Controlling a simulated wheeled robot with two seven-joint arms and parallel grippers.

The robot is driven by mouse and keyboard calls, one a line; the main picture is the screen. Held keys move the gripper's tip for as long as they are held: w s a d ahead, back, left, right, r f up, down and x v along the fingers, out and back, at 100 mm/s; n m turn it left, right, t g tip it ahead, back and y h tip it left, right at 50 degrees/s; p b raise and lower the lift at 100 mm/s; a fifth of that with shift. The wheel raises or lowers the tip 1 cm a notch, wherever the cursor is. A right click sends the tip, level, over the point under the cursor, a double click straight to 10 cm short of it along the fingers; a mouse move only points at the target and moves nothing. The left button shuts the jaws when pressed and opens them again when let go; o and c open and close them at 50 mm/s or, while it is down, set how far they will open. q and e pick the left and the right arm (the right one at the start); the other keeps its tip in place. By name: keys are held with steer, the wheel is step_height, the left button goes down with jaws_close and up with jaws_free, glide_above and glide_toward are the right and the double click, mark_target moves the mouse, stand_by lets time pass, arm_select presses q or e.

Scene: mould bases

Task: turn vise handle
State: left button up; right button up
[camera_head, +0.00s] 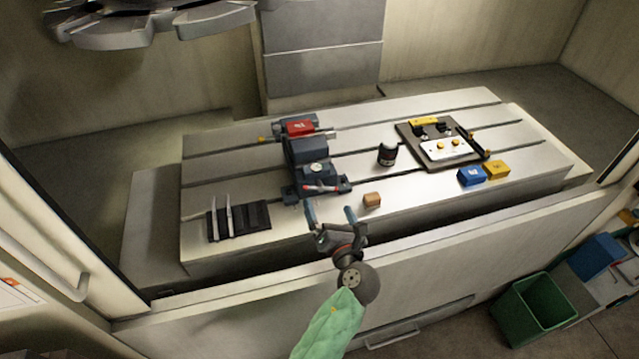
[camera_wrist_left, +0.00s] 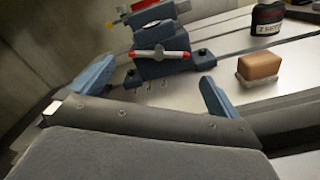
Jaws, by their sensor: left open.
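The vise (camera_head: 307,155) is a dark blue-grey block with a red part on its far end, standing on the slotted metal table. Its handle (camera_head: 320,188), a thin bar with red ends, lies across the near end. In the left wrist view the handle (camera_wrist_left: 158,54) runs nearly level above the space between my fingers. My left gripper (camera_head: 331,212) is open and empty, just in front of the vise at the table's front edge, with its blue fingertips (camera_wrist_left: 152,92) apart and not touching the handle. My right gripper is not in view.
A wooden block (camera_head: 372,200) sits close to the right of my left gripper. A dark round container (camera_head: 387,154), a fixture plate (camera_head: 412,142), blue (camera_head: 471,176) and yellow (camera_head: 496,170) boxes stand farther right. A black rack (camera_head: 239,221) lies left. A green bin (camera_head: 534,308) is below.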

mark_target(322, 189)
arm_select(q)
steer(key=p+x, duration=0.2)
steer(key=x, duration=0.3)
steer(key=shift+w+a+r, duration=0.1)
steer(key=shift+w+r, duration=0.1)
steer(key=shift+w, duration=0.05)
steer(key=shift+w+a+f, duration=0.1)
steer(key=shift+w+a, duration=0.15)
steer(key=shift+w, duration=0.35)
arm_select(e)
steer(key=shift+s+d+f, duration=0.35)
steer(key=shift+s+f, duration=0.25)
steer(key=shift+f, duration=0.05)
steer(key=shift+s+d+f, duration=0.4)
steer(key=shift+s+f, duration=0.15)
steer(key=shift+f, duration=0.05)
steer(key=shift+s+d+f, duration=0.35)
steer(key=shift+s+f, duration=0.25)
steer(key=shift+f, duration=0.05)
arm_select(q)
steer(key=c, duration=0.9)
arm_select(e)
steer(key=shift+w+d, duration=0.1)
